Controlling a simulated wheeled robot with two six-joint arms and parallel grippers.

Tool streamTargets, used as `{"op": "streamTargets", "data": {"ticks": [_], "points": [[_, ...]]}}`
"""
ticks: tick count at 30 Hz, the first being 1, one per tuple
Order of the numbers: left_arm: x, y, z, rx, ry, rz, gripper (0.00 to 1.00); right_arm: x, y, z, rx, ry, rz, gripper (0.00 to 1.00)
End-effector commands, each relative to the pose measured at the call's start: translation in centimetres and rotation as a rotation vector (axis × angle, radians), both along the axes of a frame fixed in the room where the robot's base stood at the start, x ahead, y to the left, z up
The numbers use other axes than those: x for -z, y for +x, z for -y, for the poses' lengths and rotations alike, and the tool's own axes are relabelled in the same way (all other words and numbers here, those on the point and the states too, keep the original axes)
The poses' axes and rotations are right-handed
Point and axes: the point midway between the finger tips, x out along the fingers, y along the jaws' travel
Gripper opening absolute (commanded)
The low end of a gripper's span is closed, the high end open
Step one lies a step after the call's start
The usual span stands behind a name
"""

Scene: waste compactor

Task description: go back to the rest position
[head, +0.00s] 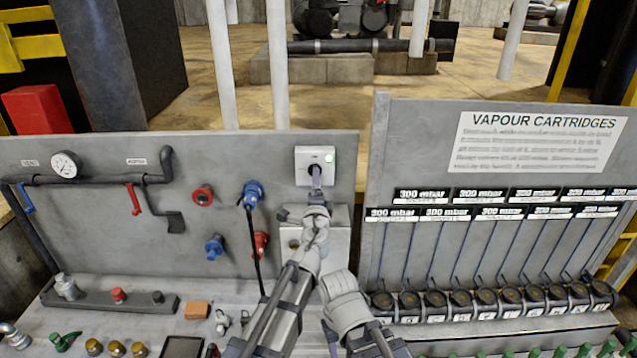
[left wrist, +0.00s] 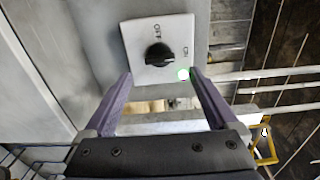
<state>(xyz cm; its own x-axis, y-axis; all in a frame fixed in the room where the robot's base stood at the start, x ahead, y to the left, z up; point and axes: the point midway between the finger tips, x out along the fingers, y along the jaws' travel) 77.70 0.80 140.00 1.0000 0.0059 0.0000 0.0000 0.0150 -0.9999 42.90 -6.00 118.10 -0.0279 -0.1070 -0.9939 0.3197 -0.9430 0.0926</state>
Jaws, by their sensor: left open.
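My left gripper (head: 316,176) is up at the white switch plate (head: 315,155) on the grey panel. The left wrist view shows the gripper (left wrist: 161,75) open, its two purple fingers apart with nothing between them. Their tips appear near the lower corners of the switch plate (left wrist: 179,31). The black rotary knob (left wrist: 158,55) is beyond the tips and not gripped.
A row of black cartridges (head: 461,302) stands right under a sign. Small parts lie along the bench front.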

Motion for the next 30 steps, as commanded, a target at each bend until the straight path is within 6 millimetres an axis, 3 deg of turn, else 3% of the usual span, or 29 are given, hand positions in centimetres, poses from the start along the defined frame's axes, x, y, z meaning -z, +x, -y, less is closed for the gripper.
{"op": "streamTargets", "data": {"ticks": [3, 12, 15, 17, 20, 23, 24, 27, 30], "points": [[0.0, -1.3, -0.3, -0.001, 0.000, 0.000, 0.93, 0.0, 0.0, 0.0, 0.000, 0.000, 0.000, 0.50], [0.0, -1.4, -0.4, -0.002, 0.000, 0.000, 0.93, 0.0, 0.0, 0.0, 0.000, 0.000, 0.000, 0.50], [0.2, -1.5, -1.2, -0.025, -0.023, -0.007, 0.93, 0.0, 0.0, 0.0, 0.000, 0.000, 0.000, 0.50], [0.6, -1.8, -2.9, -0.072, -0.069, -0.024, 0.93, 0.0, 0.0, 0.0, 0.000, 0.000, 0.000, 0.50], [2.3, -3.0, -7.8, -0.218, -0.211, -0.082, 0.93, 0.0, 0.0, 0.0, 0.000, 0.000, 0.000, 0.50], [5.7, -5.5, -13.6, -0.420, -0.407, -0.186, 0.93, 0.0, 0.0, 0.0, 0.000, 0.000, 0.000, 0.50], [7.4, -6.9, -15.6, -0.504, -0.487, -0.238, 0.93, 0.0, 0.0, 0.0, 0.000, 0.000, 0.000, 0.50], [11.9, -11.1, -19.1, -0.701, -0.684, -0.388, 0.93, 0.0, 0.0, 0.0, 0.000, 0.000, 0.000, 0.50], [15.9, -15.5, -20.5, -0.861, -0.852, -0.550, 0.93, 0.0, 0.0, 0.0, 0.000, 0.000, 0.000, 0.50]]}}
